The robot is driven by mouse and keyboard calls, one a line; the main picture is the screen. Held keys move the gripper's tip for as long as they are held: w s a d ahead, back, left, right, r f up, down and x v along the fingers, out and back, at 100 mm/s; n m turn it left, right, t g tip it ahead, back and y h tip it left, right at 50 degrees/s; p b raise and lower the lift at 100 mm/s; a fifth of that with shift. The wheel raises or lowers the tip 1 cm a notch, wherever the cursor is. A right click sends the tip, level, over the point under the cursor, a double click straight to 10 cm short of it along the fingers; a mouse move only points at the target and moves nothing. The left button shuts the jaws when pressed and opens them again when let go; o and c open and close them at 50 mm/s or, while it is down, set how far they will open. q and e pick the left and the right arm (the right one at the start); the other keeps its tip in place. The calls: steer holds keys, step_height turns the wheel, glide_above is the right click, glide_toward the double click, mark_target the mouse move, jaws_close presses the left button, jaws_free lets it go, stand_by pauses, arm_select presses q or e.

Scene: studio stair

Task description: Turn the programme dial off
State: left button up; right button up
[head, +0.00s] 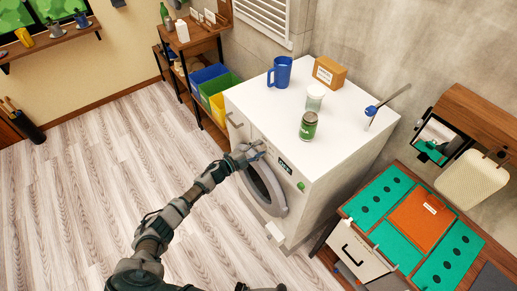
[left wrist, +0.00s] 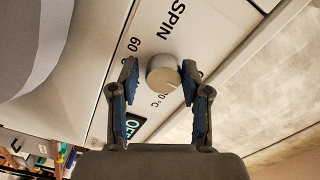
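The washing machine (head: 235,145) is white with a round door. The programme dial (left wrist: 163,74) is a round silver knob on its front panel, with "60", "SPIN" and a partly hidden "°C" mark around it. My left gripper (head: 252,152) is at the panel and hides the dial in the head view. In the left wrist view, the left gripper (left wrist: 159,68) is open with a finger on each side of the dial. A gap shows on one side; contact on the other is unclear. A dark display with green letters (left wrist: 134,126) is partly hidden. Dark parts at the head view's bottom edge may be my right gripper.
On the machine's top stand a blue mug (head: 281,73), a green-labelled jar (head: 308,127), a pale cup (head: 315,98) and a cardboard box (head: 329,72). A green button (head: 300,186) is on the panel. The wooden floor (head: 90,170) at left is clear.

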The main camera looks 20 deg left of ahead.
arm_select(q)
steer(key=shift+o, duration=1)
steer(key=shift+a+f, duration=0.1)
steer(key=shift+f, duration=0.15)
steer(key=shift+r, duration=0.15)
steer(key=shift+a, duration=0.15)
steer(key=shift+s+a, duration=0.15)
steer(key=v, duration=1.1)
steer(key=shift+s+a, duration=0.2)
